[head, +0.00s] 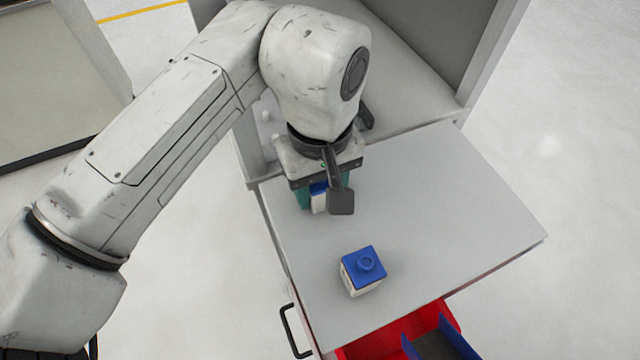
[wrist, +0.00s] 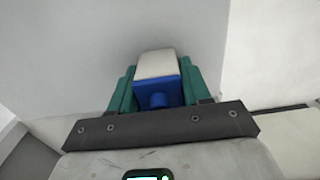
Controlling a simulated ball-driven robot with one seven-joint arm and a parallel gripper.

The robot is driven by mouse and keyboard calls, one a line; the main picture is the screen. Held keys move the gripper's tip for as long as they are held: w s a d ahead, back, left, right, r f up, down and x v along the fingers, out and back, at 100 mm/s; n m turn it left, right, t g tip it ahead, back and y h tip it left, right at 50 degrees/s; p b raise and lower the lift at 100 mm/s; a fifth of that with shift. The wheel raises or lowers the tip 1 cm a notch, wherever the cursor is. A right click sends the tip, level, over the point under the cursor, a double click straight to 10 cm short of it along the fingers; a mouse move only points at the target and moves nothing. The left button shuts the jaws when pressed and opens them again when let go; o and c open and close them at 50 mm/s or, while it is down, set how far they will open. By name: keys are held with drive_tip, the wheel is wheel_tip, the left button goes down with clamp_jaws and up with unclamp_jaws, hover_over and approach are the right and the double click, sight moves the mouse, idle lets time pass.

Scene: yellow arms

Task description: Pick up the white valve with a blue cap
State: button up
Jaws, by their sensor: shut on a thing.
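My gripper (head: 314,203) is over the grey worktop, with its teal fingers pointing down. It is shut on a white valve with a blue cap (wrist: 158,64). In the wrist view the valve sits between the two teal fingers, blue cap toward the palm and white body outward. In the head view only a small white and blue part of this valve (head: 319,199) shows, the rest hidden by the gripper. I cannot tell whether it touches the worktop. A second white valve with a blue cap (head: 362,271) stands upright on the worktop, apart from my gripper.
The grey worktop (head: 440,210) is clear to the right of both valves. A red drawer with blue dividers (head: 449,318) is open below its front edge. A black handle (head: 290,330) is on the cabinet side. Upright grey panels (head: 430,50) stand behind the worktop.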

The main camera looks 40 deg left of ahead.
drive_tip(key=c, duration=0.5)
drive_tip(key=shift+r, duration=0.2)
drive_tip(key=shift+r, duration=0.2)
wheel_tip(320, 180, up, 2)
drive_tip(key=shift+r, duration=0.1)
drive_tip(key=s+d+r, duration=0.2)
drive_tip(key=s+r, duration=0.1)
drive_tip(key=s, duration=0.1)
drive_tip(key=s+d+r, duration=0.5)
drive_tip(key=s+r, duration=0.2)
drive_tip(key=shift+s+d, duration=0.3)
drive_tip(key=shift+s, duration=0.05)
drive_tip(key=shift+f, duration=0.1)
